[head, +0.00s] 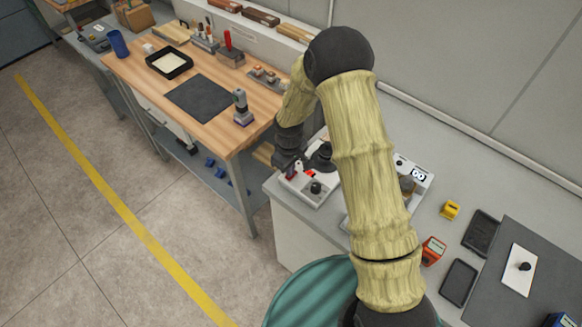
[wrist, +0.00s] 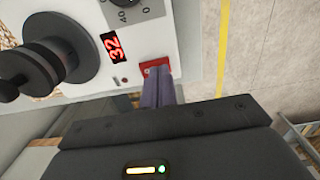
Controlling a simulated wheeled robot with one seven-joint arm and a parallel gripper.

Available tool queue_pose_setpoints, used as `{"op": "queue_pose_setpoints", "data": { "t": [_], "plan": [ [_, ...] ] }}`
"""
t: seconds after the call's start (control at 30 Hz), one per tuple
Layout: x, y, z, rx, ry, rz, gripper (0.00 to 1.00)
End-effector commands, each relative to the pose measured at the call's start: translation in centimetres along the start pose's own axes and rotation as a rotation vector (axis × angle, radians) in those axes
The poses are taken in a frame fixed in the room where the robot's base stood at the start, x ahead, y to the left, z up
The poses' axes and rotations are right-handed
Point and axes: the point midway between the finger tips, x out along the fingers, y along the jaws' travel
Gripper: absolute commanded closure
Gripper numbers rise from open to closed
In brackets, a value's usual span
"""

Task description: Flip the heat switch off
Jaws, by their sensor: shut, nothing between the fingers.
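The roller coater, a white machine (head: 328,190), stands on the grey bench under my arm in the head view. A red display (wrist: 114,47) reads 32. The switch's position is hard to make out.
A black knob (wrist: 35,68) stands out from the panel left of the display. A dial (wrist: 128,14) marked 40 is at the top. A wooden workbench (head: 215,131) with tools is left of the machine. Clear floor (head: 150,205) lies in front.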

Motion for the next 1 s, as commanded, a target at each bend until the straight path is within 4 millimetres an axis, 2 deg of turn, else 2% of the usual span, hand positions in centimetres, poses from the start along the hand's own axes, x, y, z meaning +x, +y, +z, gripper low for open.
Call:
{"op": "queue_pose_setpoints", "data": {
  "t": [0.03,0.1,0.37,0.73,0.9,1.0],
  "plan": [
    [-1.3,0.2,0.0,0.002,0.003,0.003,1.00],
    [-2.4,0.3,0.0,0.002,0.006,0.005,1.00],
    [-5.2,0.5,-0.1,0.003,0.014,0.011,1.00],
    [-11.1,0.6,-0.1,0.005,0.015,0.013,1.00],
    [-12.6,0.5,-0.1,0.004,0.013,0.012,1.00],
    [-12.8,0.5,0.0,0.003,0.012,0.011,1.00]
  ]
}}
